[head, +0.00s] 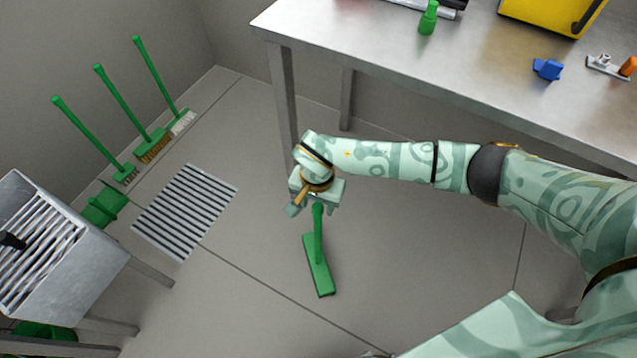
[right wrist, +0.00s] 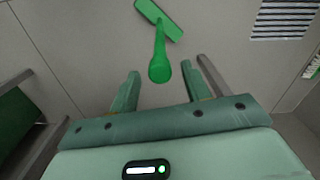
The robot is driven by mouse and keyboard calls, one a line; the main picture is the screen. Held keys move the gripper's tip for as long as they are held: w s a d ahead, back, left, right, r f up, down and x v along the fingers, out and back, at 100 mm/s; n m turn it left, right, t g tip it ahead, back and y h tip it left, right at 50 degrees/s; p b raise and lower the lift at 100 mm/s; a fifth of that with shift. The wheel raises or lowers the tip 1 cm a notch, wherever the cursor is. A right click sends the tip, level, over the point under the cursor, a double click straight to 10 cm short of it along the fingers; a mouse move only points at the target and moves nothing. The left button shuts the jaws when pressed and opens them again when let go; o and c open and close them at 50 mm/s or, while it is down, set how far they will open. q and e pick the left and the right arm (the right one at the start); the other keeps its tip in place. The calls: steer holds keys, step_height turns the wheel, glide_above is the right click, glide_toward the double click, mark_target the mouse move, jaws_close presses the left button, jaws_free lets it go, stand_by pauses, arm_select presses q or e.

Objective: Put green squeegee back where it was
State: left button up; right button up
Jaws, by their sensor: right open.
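The green squeegee (head: 318,277) stands on the grey floor near the middle of the head view, its wide green head on the floor and its handle pointing up. My right gripper (head: 314,202) is at the top end of the handle. In the right wrist view, the squeegee head (right wrist: 160,20) lies beyond the handle. There the right gripper (right wrist: 168,68) is open, with one finger on each side of the rounded handle end. I see a gap on both sides, so it is not gripped. My left gripper is not in view.
Several green-handled brushes (head: 153,147) lean along the left wall. A floor drain grate (head: 186,210) lies left of the squeegee. A metal table (head: 480,60) with a green bottle (head: 428,18) stands at upper right. A metal stand (head: 75,285) is at lower left. Floor around the squeegee is clear.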

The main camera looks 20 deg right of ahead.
step_height(320, 180, up, 4)
steer(key=shift+w+f+p, duration=0.1)
steer(key=shift+f+p, duration=0.05)
steer(key=shift+p, duration=0.6)
arm_select(q)
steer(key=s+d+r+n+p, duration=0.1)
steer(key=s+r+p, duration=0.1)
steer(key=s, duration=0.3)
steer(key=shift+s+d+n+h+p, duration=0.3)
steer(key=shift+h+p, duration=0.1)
steer(key=shift+p, duration=0.15)
arm_select(e)
step_height(320, 180, up, 6)
steer(key=shift+f, duration=0.1)
